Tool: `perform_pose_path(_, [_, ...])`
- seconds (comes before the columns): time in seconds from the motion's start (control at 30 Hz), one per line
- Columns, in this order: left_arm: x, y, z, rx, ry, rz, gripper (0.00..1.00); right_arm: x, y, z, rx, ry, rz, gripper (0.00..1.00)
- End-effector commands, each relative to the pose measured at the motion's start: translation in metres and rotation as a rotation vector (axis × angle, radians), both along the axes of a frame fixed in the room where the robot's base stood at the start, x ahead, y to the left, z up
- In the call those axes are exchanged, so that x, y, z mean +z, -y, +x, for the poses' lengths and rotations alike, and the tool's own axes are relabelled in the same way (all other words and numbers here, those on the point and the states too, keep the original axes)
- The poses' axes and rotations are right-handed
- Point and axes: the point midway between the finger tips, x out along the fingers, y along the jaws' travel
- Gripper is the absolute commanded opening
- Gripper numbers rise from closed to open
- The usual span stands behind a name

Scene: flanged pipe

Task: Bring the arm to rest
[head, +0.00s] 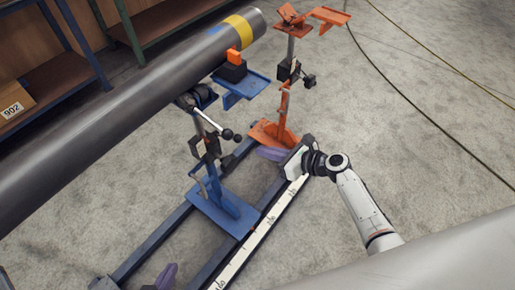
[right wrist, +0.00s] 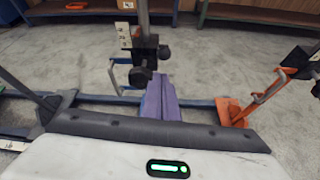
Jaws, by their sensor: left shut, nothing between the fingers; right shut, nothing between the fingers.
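My right gripper (head: 272,153) is at the end of the white arm coming in from the lower right in the head view. Its purple fingers are together and empty, low beside the foot of the orange stand (head: 274,135). They also show in the right wrist view (right wrist: 162,100), pointing away over the rails. My left gripper (head: 166,276) shows only as purple fingers at the bottom edge of the head view, shut, with its arm mostly out of frame. The grey pipe (head: 110,115) with a yellow band lies along the upper left, above the blue stand (head: 222,208).
A floor rail frame with a white scale (head: 262,232) runs under both stands, close to my right gripper. An orange block (head: 233,57) sits on a black piece near the pipe's end. Shelves (head: 50,75) stand at the back left. Cables cross the otherwise open floor at right.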

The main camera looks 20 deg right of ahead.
Motion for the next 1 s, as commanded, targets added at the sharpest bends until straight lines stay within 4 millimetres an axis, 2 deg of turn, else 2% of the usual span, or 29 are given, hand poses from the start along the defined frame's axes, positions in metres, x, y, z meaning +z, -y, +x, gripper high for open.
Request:
perform_pose_path(0.17, [0.002,0.0,0.0,0.001,-0.002,0.001,0.0,0.007,0.004,-0.004,-0.001,-0.001,-0.001,0.0])
perform_pose_path(0.73, [0.001,-0.001,0.002,0.001,-0.001,0.003,0.0,0.002,0.004,-0.008,0.009,0.005,-0.024,0.0])
perform_pose_path(0.87, [0.001,-0.001,0.002,0.001,-0.001,0.003,0.0,-0.021,0.006,-0.035,0.101,0.076,-0.227,0.0])
perform_pose_path(0.97, [0.001,-0.001,0.002,0.001,-0.001,0.003,0.0,-0.047,0.01,-0.075,0.27,0.195,-0.534,0.0])
perform_pose_path(1.0, [0.001,-0.001,0.002,0.001,-0.001,0.003,0.0,-0.058,0.012,-0.094,0.361,0.255,-0.678,0.0])
